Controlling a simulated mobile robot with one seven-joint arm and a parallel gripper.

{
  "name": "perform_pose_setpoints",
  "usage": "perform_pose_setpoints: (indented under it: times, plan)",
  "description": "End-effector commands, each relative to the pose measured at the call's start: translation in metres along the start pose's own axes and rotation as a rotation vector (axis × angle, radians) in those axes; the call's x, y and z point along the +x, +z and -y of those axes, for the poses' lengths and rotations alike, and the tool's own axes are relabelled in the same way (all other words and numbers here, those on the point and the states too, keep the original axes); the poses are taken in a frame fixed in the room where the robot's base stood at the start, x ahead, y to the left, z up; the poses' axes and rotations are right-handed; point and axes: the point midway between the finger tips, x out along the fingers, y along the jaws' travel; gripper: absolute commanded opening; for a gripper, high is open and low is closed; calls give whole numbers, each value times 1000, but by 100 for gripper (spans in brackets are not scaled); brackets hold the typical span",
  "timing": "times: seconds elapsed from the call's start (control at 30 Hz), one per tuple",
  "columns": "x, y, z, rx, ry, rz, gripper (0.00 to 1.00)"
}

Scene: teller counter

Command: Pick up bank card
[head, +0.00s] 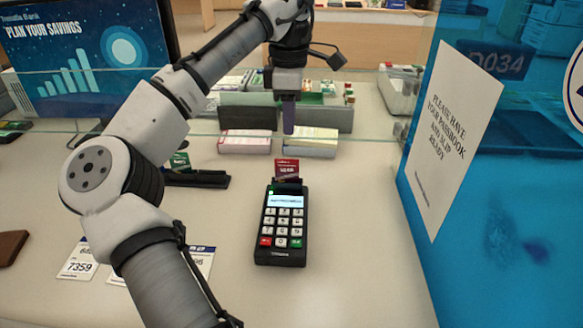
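A red card (287,167) stands upright at the top end of a black card terminal (285,255), which has a lit screen and lies on the counter. A green card (180,162) stands at a black holder (197,180) to the left. I cannot tell which card is the bank card. My gripper (289,128) points down and appears above and behind the red card in the picture, apart from it. Its fingers show as one narrow dark purple shape, so I cannot see a gap or whether anything is between them.
Paper stacks (244,142) and (311,142) lie behind the terminal, near a clear glass screen. A blue panel (500,200) with a notice (455,140) bounds the right. Number slips (78,262) and a brown item (11,246) lie left. The counter right of the terminal is clear.

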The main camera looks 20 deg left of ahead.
Motion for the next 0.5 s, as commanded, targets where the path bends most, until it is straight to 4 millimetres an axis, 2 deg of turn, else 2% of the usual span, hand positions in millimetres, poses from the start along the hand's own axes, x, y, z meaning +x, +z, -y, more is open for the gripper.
perform_pose_setpoints:
  times: [0.3, 0.5]
  plan:
    - [61, -1, 1, -1, -5, -2, 27]
    - [79, 0, 1, 0, -2, 0, 27]
